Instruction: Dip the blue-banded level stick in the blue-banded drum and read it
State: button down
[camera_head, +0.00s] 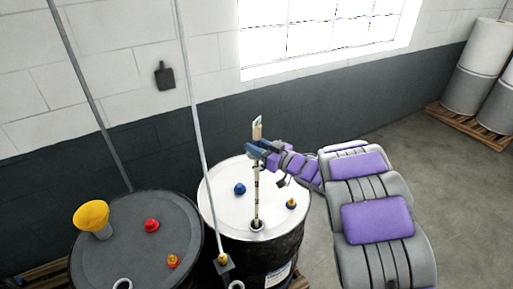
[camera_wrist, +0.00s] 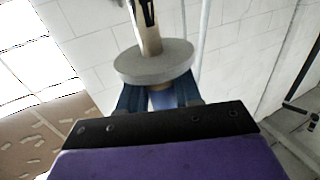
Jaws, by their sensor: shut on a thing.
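My gripper (camera_head: 262,151) is above the white-topped drum (camera_head: 224,191) and is shut on the level stick (camera_head: 257,196). The stick stands close to upright, and its lower end is at the dark-ringed opening (camera_head: 256,225) in the drum's top; I cannot tell how far it reaches inside. Its wooden upper part rises above my gripper. In the wrist view, the stick (camera_wrist: 148,38) passes through a grey round disc (camera_wrist: 154,62) just beyond my gripper (camera_wrist: 160,98). A blue cap (camera_head: 240,188) sits on the drum's top. I cannot make out bands on the drum's side.
A grey-topped drum (camera_head: 128,235) stands at the left with a yellow funnel (camera_head: 92,216) and a red cap (camera_head: 151,225). A thin grey pole (camera_head: 195,110) rises between the drums. Pale drums (camera_head: 475,75) stand on a pallet at the far right. The floor at right is clear.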

aim_at(257, 123)
jog(key=shift+r, duration=4.55)
jog(key=shift+f, duration=0.1)
